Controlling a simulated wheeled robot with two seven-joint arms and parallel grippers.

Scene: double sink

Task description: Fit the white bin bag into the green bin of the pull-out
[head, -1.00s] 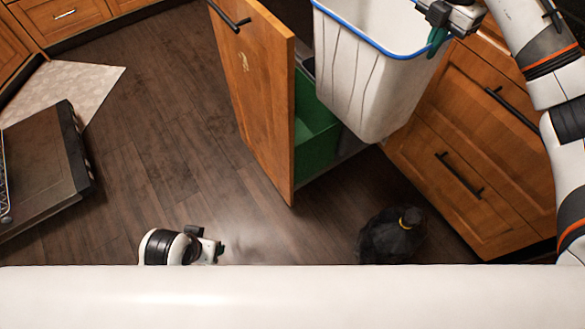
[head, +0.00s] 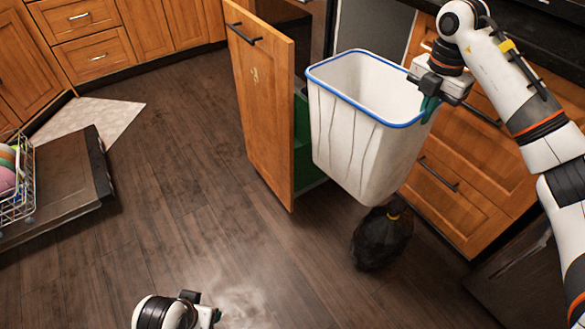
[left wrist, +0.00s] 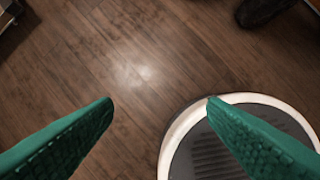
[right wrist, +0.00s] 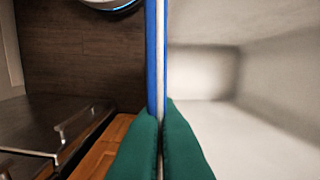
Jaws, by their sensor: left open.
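The white bin bag (head: 355,147) has a blue rim and hangs open and upright, slightly tilted, in the head view. My right gripper (head: 430,92) is shut on its rim at the right; the right wrist view shows both green fingers (right wrist: 160,125) pinching the blue edge. The green bin (head: 302,140) stands in the pull-out behind the wooden front (head: 262,110). Only a strip of it shows, with the bag hiding the rest. The bag is in front and to the right of the bin, outside it. My left gripper (left wrist: 159,100) is open and empty above the floor.
A black tied rubbish bag (head: 382,240) lies on the floor below the white bag. Drawers (head: 440,195) with dark handles stand at the right. An open dishwasher door (head: 65,190) with a rack (head: 18,190) is at the left. The middle floor is clear.

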